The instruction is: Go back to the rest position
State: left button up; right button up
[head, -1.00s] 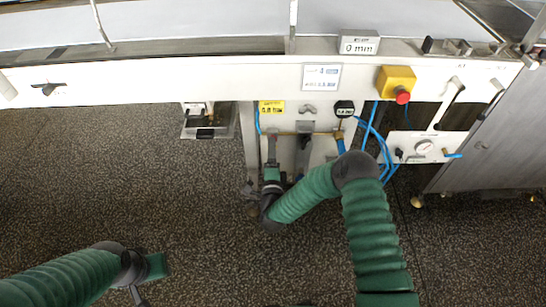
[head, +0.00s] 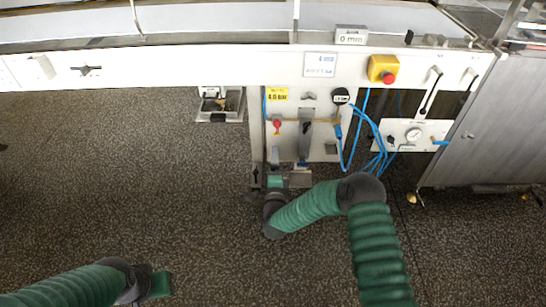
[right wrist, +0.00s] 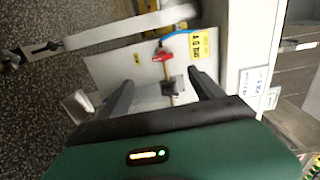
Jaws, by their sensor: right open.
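My right gripper (head: 289,161) is low in front of the white valve panel (head: 320,148), seen from above in the head view. In the right wrist view its two dark fingers (right wrist: 161,80) are spread apart with nothing held between them. Beyond them are the panel, a red valve handle (right wrist: 162,54) and a grey block. The red handle (head: 277,126) also shows in the head view, clear of the fingers. My left arm is at the lower left in the head view; its green gripper body (head: 158,284) shows over bare floor, but its fingers cannot be made out.
The long white machine rail (head: 180,70) runs across the top, with a yellow box and red button (head: 384,70). Blue hoses (head: 374,135) hang by a gauge panel (head: 430,134). A grey metal cabinet (head: 490,125) stands right. The speckled floor at left is open.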

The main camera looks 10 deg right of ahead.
jog(key=s+a+r+n+g+y, duration=0.2)
jog(key=s+a+n+g+y, duration=0.45)
jog(key=n, duration=0.65)
jog(key=s+d+n+g+h, duration=0.1)
jog(key=s+d+n+g, duration=0.2)
jog(key=s, duration=0.7)
jog(key=s+d+r+n+g, duration=0.1)
jog(key=s+d+n+g, duration=0.15)
jog(key=s, duration=0.75)
jog(key=s+d+n+g+h, duration=0.1)
jog(key=s+d+n+g, duration=0.15)
jog(key=s, duration=0.75)
notch_tip(320, 180, up, 28)
jog(key=p, duration=2.8)
jog(key=shift+w+d+r, duration=0.2)
jog(key=shift+w+d, duration=0.15)
jog(key=shift+w, duration=0.1)
